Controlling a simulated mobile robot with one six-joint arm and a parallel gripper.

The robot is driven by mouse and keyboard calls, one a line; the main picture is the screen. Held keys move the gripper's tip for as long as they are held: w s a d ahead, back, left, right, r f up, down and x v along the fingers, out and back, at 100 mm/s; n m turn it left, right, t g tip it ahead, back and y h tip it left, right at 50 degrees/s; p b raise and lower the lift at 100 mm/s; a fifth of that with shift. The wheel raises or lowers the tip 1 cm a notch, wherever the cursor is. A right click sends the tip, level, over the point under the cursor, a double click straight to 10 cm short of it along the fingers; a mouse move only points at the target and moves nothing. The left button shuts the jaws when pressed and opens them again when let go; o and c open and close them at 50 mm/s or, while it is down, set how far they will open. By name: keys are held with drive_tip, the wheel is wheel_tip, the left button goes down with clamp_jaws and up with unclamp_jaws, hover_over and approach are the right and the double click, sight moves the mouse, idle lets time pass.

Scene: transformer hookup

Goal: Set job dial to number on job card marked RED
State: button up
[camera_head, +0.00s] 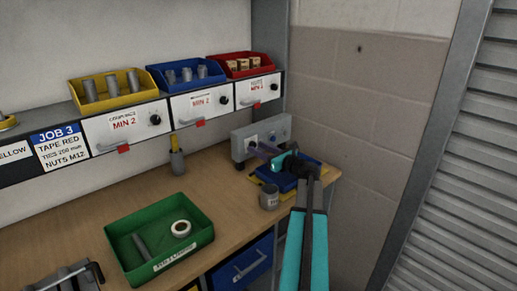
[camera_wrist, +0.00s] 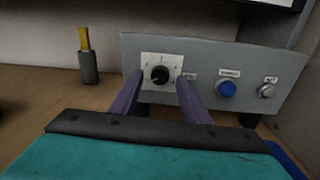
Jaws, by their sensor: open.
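The job dial (camera_wrist: 160,75) is a black knob on a white plate at the left of a grey control box (camera_wrist: 215,60). The marks around it are too small to read. My gripper (camera_wrist: 159,86) is open, its two purple fingers to the left and right of the knob; I cannot tell whether they touch it. In the head view the grey box (camera_head: 278,131) stands at the back right of the bench, with my gripper in front of it. A job card (camera_head: 58,146) with a blue header reads JOB 3, TAPE RED, TIES 200 mm, NUTS M12.
A blue button (camera_wrist: 227,88) and a silver knob (camera_wrist: 267,90) sit right of the dial. A grey holder (camera_wrist: 89,68) stands left of the box. A green tray (camera_head: 190,210), a grey cup (camera_head: 269,200) and a blue tray (camera_head: 275,178) are on the bench. Bins line the shelf.

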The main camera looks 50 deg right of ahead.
drive_tip(key=shift+w, duration=0.3)
drive_tip(key=shift+c, duration=0.4)
